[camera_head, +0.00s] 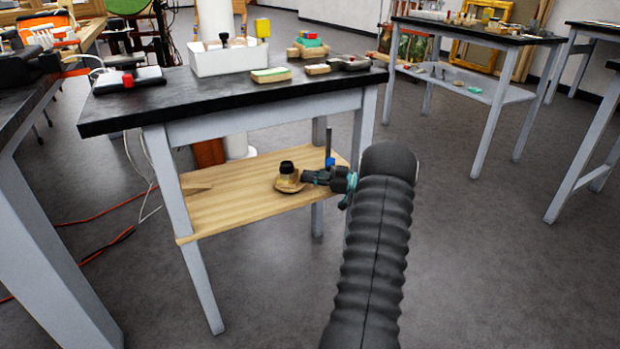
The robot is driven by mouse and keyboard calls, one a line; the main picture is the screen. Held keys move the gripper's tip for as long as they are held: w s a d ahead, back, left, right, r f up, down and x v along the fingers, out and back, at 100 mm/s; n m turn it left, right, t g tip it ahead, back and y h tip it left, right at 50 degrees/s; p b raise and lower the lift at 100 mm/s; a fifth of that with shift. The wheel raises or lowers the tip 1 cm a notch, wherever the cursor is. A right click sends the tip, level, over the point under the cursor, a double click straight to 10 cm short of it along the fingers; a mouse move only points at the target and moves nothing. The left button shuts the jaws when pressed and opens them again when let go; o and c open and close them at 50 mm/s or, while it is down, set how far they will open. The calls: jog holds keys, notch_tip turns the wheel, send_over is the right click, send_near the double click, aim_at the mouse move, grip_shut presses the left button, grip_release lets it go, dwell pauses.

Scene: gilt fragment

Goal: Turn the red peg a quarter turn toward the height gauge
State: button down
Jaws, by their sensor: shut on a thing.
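My gripper (307,177) reaches in over the lower wooden shelf from the right. Its small dark fingers are closed at the right side of a brass-coloured round piece with a black top (287,170), which stands upright on the shelf. The exact grip is too small to make out. A thin dark upright post with a blue part (329,150) stands just behind my gripper and looks like the height gauge. I see no red peg on the shelf. The only clear small red piece (127,79) sits on a dark and white block on the tabletop, far from my gripper.
The shelf (225,207) lies under a black tabletop (190,104), between grey table legs (176,195). A white box (228,60) and several small blocks stand on top. Orange and white cables lie on the floor at left. Floor is open at right.

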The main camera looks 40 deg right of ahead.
jog(key=shift+w+d+r+n+g+y, duration=0.1)
jog(key=shift+w+d+n+g+y, duration=0.15)
jog(key=shift+n+g+y, duration=0.4)
jog(key=c, duration=1.2)
grip_release()
jog(key=shift+w+a, duration=0.1)
jog(key=v, duration=1.2)
